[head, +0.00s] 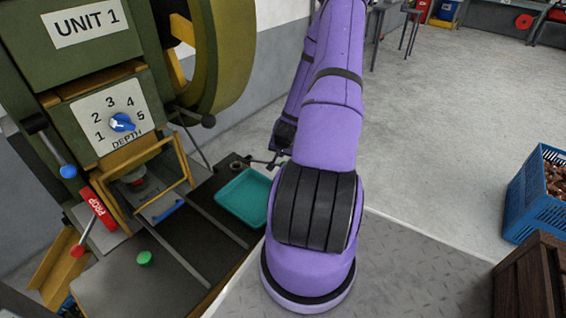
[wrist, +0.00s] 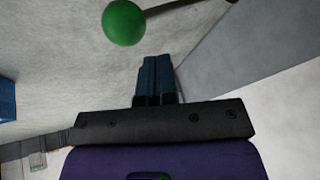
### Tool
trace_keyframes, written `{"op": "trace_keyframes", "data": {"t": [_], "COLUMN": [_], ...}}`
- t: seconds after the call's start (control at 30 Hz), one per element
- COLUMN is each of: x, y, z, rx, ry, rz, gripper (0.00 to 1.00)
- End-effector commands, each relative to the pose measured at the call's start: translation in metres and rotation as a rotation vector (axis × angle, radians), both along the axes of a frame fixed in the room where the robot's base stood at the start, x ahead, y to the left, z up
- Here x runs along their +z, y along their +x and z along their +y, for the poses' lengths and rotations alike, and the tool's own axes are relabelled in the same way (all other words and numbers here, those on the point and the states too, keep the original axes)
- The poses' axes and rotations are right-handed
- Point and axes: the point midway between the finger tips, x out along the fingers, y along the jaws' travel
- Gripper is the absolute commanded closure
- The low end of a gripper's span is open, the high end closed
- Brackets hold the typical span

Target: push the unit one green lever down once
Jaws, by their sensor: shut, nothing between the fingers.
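The green lever's round knob (wrist: 123,22) shows at the top of the wrist view, on a dark rod (wrist: 175,6) running off to the upper right. My gripper (wrist: 157,60) is shut and empty, its dark blue fingers together. In the picture its tips lie just below and right of the knob, with a small gap between them. The head view shows unit one (head: 88,22), a green machine with a labelled plate. I cannot make out the green lever there, and my purple arm covers part of that view. My gripper's fingers are not clear there.
Unit one carries a blue depth dial (head: 122,122), a blue-knobbed lever (head: 67,171), a red PROP handle (head: 97,209) and a green button (head: 145,258). A teal tray (head: 246,197) lies beside my arm. A blue crate (head: 536,207) and wooden crate (head: 530,275) stand right; floor between is clear.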

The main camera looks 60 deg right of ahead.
Motion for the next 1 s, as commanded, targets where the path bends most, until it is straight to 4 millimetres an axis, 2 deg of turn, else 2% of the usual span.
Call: {"op": "trace_keyframes", "data": {"t": [1.0], "x": [-0.0079], "y": [-0.0031], "z": [0.0003], "rx": [0.000], "ry": [0.000], "rz": [0.000], "gripper": [1.00]}}
